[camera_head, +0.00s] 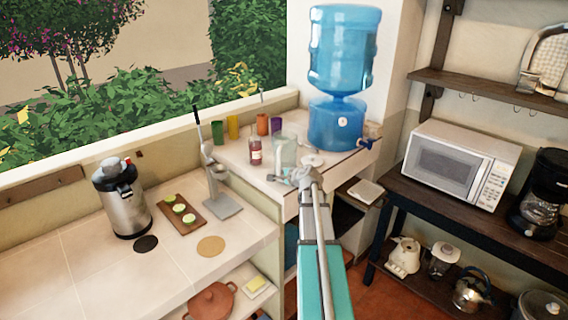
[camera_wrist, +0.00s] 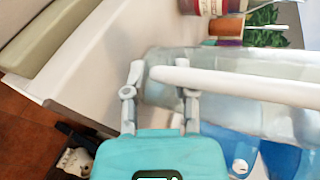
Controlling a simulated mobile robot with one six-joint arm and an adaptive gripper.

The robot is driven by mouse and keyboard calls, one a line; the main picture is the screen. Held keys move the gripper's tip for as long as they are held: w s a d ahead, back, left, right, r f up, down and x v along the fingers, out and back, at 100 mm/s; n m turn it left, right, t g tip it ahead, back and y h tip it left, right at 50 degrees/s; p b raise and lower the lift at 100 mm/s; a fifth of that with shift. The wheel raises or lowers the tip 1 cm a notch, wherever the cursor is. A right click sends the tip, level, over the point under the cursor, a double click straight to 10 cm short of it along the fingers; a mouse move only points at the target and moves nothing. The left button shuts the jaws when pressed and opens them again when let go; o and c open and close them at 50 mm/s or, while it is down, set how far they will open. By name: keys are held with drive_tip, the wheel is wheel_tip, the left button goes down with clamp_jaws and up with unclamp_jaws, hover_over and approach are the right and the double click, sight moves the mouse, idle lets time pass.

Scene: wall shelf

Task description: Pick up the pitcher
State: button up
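The pitcher (camera_head: 285,152) is a clear, see-through vessel standing upright on the white counter, left of the blue water dispenser. In the wrist view the pitcher (camera_wrist: 200,62) lies sideways across the picture, with its base toward the left. A long pale bar crosses in front of it; I cannot tell whether this is its handle. My gripper (camera_head: 298,174) is at the near side of the pitcher, partly covering its lower part. In the wrist view my gripper (camera_wrist: 159,82) has its two grey fingers apart, close to the pitcher. Contact cannot be made out.
A red-labelled bottle (camera_head: 256,151) stands just left of the pitcher. Coloured cups (camera_head: 262,124) stand behind. The water dispenser (camera_head: 338,120) is close on the right. A citrus press (camera_head: 218,185) stands to the left, and a microwave (camera_head: 458,165) sits on the right-hand shelf.

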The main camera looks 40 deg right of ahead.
drive_tip(key=shift+w+f, duration=0.2)
drive_tip(key=shift+w, duration=0.15)
idle(0.3)
clamp_jaws()
